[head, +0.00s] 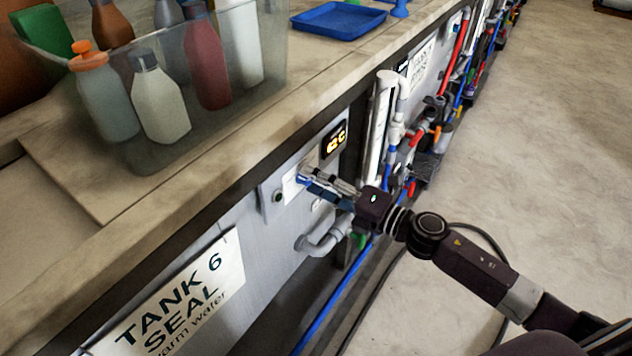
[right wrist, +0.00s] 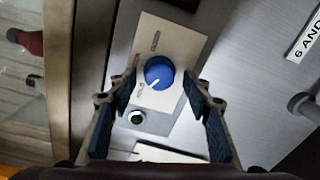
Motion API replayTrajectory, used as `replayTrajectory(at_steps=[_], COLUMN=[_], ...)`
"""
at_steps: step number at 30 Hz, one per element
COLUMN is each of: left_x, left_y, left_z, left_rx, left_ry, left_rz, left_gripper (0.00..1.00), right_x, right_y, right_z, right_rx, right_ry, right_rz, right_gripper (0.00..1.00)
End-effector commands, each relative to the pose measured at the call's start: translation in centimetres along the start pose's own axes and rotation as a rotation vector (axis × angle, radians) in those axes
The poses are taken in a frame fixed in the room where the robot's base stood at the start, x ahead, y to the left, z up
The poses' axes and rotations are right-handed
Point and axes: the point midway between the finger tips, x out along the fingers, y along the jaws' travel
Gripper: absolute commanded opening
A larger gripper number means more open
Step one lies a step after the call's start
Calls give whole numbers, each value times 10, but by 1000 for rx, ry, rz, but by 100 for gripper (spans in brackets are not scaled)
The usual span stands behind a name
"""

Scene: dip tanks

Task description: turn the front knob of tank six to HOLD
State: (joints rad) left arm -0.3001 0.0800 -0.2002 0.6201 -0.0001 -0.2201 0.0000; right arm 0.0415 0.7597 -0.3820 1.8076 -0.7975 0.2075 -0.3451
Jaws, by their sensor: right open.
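The front of tank six, marked by a "TANK 6 SEAL" sign (head: 175,305), carries a pale control plate (right wrist: 190,45) with a round blue knob (right wrist: 158,72). The knob's white pointer line points down and slightly left in the right wrist view, towards a small label too small to read. Another unreadable label is on the opposite side. My right gripper (right wrist: 159,88) is open, with one finger on each side of the knob in that view; I cannot tell whether they touch it. In the head view, my right gripper (head: 303,179) mostly hides the knob. My left gripper is not in view.
A green button (right wrist: 137,118) sits beside the knob. A lit display (head: 334,140) is just above the plate, and a grey pipe (head: 322,242) sticks out below. The counter above holds a clear bin (head: 180,150) of bottles and a blue tray (head: 338,20). The floor at right is open.

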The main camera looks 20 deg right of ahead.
Motion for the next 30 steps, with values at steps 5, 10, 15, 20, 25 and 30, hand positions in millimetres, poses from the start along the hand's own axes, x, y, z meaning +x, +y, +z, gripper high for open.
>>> replayTrajectory(at_steps=[5,10,15,20,25,30], left_x=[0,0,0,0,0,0], left_y=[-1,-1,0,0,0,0], left_z=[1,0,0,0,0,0], left_rx=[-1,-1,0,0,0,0], left_ry=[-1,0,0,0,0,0], left_rz=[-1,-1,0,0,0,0], left_gripper=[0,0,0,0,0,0], right_x=[-3,-19,-45,-71,-95,-112], right_y=[0,-2,-2,-2,-1,-1], right_z=[0,-1,-1,-1,-1,0], right_rx=[1,3,2,3,2,2], right_ry=[0,1,1,0,0,-1], right_rz=[0,-3,-3,-4,-3,-1], right_gripper=[45,45,45,45,45,45])
